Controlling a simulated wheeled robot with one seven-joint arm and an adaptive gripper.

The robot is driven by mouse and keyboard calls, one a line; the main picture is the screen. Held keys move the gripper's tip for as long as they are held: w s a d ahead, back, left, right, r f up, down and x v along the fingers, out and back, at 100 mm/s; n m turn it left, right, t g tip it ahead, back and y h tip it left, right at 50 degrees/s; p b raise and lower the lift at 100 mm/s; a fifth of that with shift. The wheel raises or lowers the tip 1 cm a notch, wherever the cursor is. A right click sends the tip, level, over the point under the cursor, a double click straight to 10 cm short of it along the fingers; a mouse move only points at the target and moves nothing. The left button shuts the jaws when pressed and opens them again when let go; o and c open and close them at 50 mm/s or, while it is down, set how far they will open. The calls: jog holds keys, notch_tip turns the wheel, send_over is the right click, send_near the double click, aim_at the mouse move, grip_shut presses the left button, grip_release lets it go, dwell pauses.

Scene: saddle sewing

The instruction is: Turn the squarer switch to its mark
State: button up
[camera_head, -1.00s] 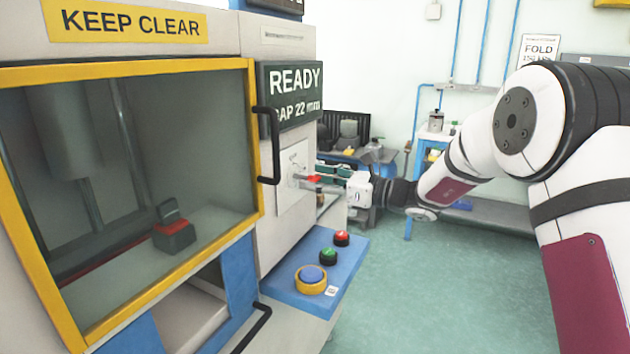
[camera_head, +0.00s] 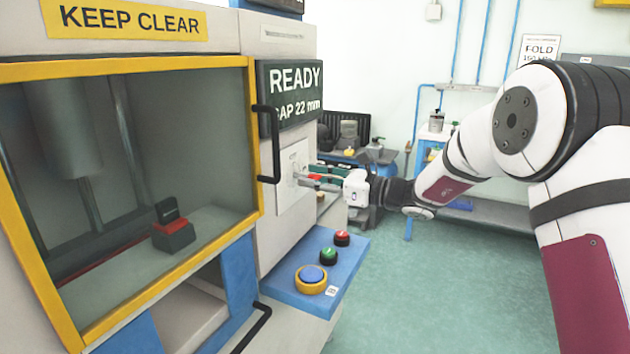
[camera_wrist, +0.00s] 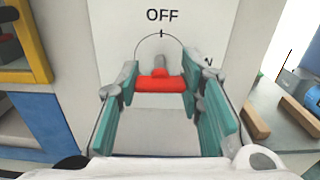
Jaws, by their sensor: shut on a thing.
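The squarer switch (camera_wrist: 160,84) is a red bar with a grey pointer on a pale plate, seen in the wrist view. The pointer stands upright, toward the black tick under the word OFF. A thin arc runs around the switch, and a partly hidden label ending in N shows to its right. My gripper (camera_wrist: 161,90) has its teal fingers at either end of the red bar, shut on it. In the head view my gripper (camera_head: 318,181) reaches the plate (camera_head: 292,172) on the machine's side, and the switch is too small to read there.
A black handle (camera_head: 268,145) sticks out left of the plate. A READY display (camera_head: 290,92) hangs above it. Below, a blue shelf (camera_head: 300,298) carries red, green and blue buttons. A cluttered bench (camera_head: 385,157) stands behind my gripper. The floor on the right is clear.

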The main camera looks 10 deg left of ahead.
jog(key=n+b, duration=0.4)
jog(key=shift+f+n, duration=0.2)
jog(key=shift+n, duration=0.1)
jog(key=n+b, duration=0.3)
jog(key=b, duration=0.2)
jog(key=shift+f+n, duration=0.1)
jog(key=shift+n, duration=0.2)
jog(key=n+b, duration=0.6)
jog(key=b, duration=0.3)
jog(key=shift+f+b, duration=0.1)
jog(key=shift+b, duration=0.2)
jog(key=n+b, duration=0.3)
jog(key=b, duration=0.1)
jog(key=shift+r+b, duration=0.2)
jog(key=shift+b, duration=0.1)
jog(key=o, duration=1.2)
